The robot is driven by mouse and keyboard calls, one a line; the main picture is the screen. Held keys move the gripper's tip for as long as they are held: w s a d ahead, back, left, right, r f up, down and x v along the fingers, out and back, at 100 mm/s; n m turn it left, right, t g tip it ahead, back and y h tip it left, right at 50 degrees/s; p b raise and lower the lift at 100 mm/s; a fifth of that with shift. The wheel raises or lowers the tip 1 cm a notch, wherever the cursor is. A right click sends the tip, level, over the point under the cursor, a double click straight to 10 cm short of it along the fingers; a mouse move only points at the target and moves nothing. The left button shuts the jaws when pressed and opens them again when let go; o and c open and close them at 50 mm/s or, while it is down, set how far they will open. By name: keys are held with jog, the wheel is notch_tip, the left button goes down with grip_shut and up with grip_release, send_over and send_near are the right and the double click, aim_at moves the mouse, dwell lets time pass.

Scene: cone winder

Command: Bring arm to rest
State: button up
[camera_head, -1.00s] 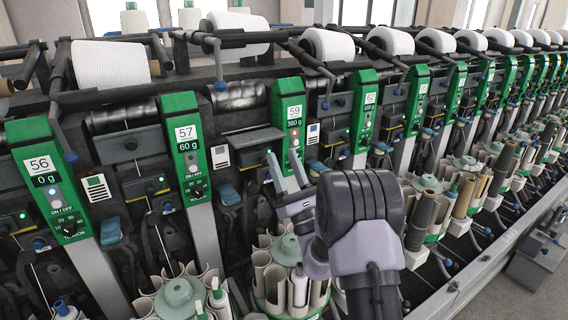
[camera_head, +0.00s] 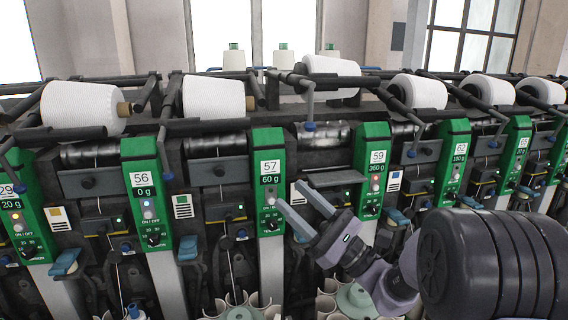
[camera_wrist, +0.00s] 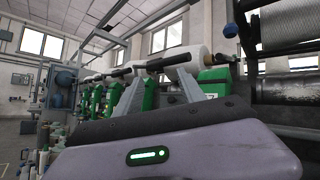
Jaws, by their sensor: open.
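My gripper (camera_head: 289,194) is open, and nothing shows between its two grey fingers. In the head view it is in front of the winder, with its fingers pointing up and left towards the green panel marked 57 (camera_head: 268,180). I cannot tell whether it touches anything there. My arm comes in from the right side of that view. In the wrist view the two fingers (camera_wrist: 160,78) stand apart and point away from the camera, towards the row of machine units.
Green panels 56 (camera_head: 146,197) and 59 (camera_head: 374,170) flank panel 57. White yarn cones (camera_head: 213,96) lie along the top on dark arms. Cream tubes (camera_head: 240,303) stand below. In the wrist view, open floor (camera_wrist: 16,130) shows at the left.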

jog(key=s+a+n+g, duration=0.6)
jog(key=s+a+g, duration=0.1)
jog(key=s+g, duration=0.1)
jog(key=s+a+f+n+g+h, duration=0.2)
jog(key=s+f+n+g+h, duration=0.15)
jog(key=s, duration=0.45)
jog(key=s+a+f+n+g+h, duration=0.2)
jog(key=s+f+h, duration=0.2)
jog(key=s, duration=0.3)
jog(key=s+d+f+n+t+h, duration=0.3)
jog(key=s+d+f+n+h, duration=0.1)
jog(key=s+d+f+h, duration=0.35)
jog(key=w+d+t+h, duration=0.3)
jog(key=d+h, duration=0.1)
jog(key=d, duration=0.4)
jog(key=shift+d+r+n, duration=0.2)
jog(key=shift+d+n, duration=0.05)
jog(key=shift+n, duration=0.2)
